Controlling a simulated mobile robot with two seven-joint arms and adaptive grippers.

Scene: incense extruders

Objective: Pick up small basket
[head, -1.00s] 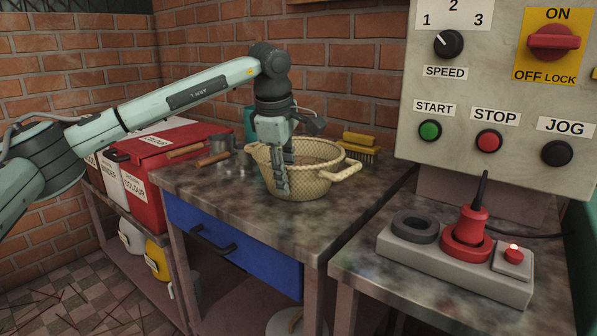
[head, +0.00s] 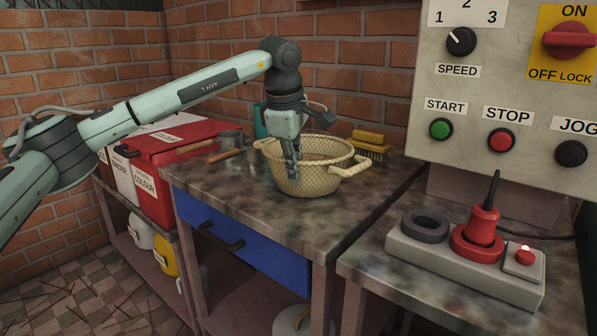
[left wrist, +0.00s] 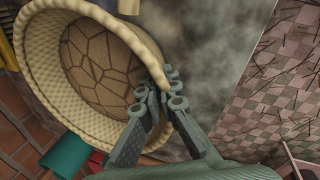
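The small basket (head: 318,175) is cream and woven, with a flared rim and side handles. It stands upright on the worktable. My left gripper (head: 292,172) points down at the basket's near left rim. In the left wrist view, the gripper (left wrist: 157,95) has its fingers on either side of the basket's wall (left wrist: 35,65), close together and seemingly pinching it. The basket's patterned floor shows, and it looks empty. The fingers partly hide the rim where they meet it. My right gripper is in neither view.
The worktable (head: 250,207) has a blue drawer in front. Yellow brushes (head: 369,142) lie behind the basket, and a wooden-handled tool (head: 226,155) lies to its left. A red box (head: 165,170) stands at left. A control panel (head: 505,90) and power strip (head: 455,265) are at right.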

